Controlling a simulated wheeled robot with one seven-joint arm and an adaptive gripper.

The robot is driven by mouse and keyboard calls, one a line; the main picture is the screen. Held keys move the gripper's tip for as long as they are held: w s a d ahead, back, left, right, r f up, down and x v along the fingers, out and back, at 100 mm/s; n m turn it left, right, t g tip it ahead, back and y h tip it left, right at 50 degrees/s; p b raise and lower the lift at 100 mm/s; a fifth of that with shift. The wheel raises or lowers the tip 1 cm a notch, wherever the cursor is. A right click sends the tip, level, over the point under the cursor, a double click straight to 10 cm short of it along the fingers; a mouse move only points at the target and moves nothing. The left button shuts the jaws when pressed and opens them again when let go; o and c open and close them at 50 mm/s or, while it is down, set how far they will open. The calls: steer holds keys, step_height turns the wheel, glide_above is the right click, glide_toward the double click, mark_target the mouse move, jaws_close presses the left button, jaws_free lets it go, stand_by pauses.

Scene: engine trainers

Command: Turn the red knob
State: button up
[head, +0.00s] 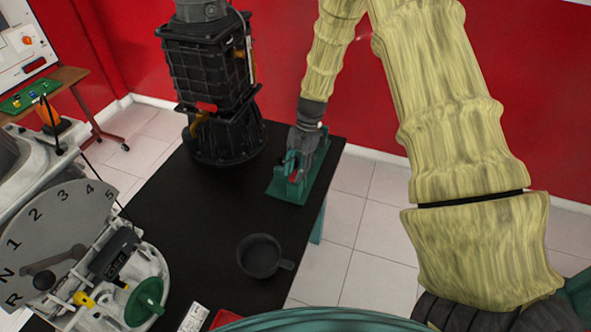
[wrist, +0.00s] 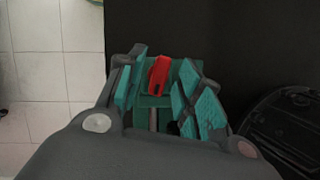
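The red knob (head: 293,177) is on a green fixture (head: 288,193) at the right edge of the black table. In the wrist view the red knob (wrist: 159,75) is a narrow upright red piece between my fingers. My gripper (head: 300,160) points down over the fixture from the far side. In the wrist view my gripper (wrist: 163,88) has its teal pads spread, one on each side of the knob, with a gap visible on both sides. I cannot tell whether the fingertips are at the knob's height or a little above it. My fingers partly hide the fixture.
A tall black machine (head: 212,90) stands on the table (head: 205,215) just left of my gripper. A dark cup (head: 260,257) stands nearer. An engine trainer with a numbered dial (head: 60,225) and green wheel (head: 145,301) fills the left. A red wall (head: 285,50) is behind.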

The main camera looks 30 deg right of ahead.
steer(key=v, duration=1.2)
steer(key=shift+w+f, duration=0.1)
